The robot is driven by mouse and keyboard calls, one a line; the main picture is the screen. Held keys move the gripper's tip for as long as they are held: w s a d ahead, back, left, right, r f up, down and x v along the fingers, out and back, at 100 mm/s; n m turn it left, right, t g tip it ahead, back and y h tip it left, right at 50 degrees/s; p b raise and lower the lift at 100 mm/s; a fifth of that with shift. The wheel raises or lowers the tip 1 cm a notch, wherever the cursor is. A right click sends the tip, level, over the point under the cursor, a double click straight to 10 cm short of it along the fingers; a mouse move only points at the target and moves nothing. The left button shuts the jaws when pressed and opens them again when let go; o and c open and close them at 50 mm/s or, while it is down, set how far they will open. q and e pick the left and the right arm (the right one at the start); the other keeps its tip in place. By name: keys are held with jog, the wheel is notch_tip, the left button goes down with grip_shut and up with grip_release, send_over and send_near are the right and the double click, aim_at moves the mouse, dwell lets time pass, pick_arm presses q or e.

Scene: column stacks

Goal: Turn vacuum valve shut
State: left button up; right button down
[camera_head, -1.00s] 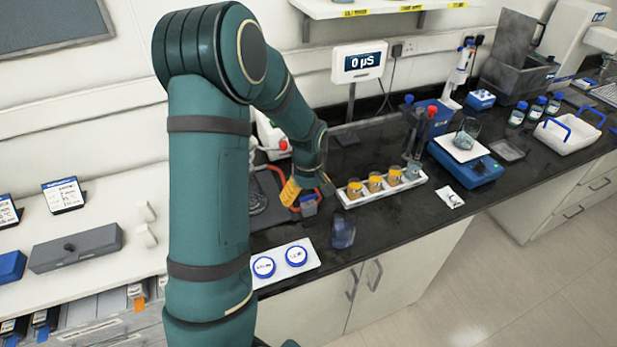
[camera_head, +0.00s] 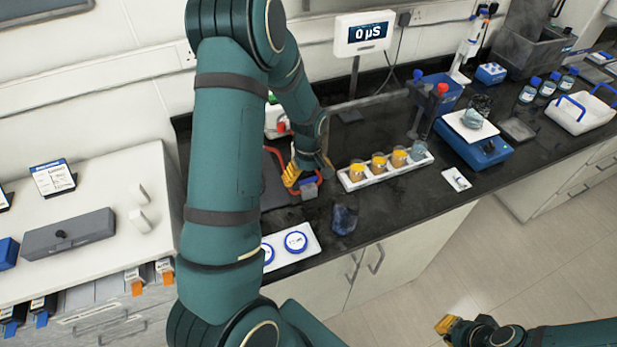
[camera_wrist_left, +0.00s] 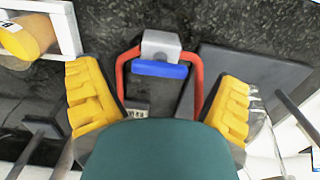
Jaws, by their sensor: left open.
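A small grey block with a blue bar, apparently the vacuum valve (camera_wrist_left: 160,45), sits between two bends of red tubing (camera_wrist_left: 123,75) on the black bench. In the head view the valve (camera_head: 309,190) shows just below my left gripper (camera_head: 309,174). In the left wrist view my left gripper (camera_wrist_left: 160,85) is open, its yellow fingers spread on either side of the valve and tubing, with nothing held. The blue bar lies crosswise between the fingers. My right gripper (camera_head: 449,325) shows in part at the lower right, over the floor, away from the bench; its jaw opening is unclear.
A blue scale (camera_head: 484,150) stands further right. A dark plate (camera_wrist_left: 255,75) lies beside the valve.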

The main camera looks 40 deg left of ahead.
pick_arm(q)
jog(key=shift+f, duration=0.5)
jog(key=c, duration=1.2)
jog(key=shift+c, duration=0.2)
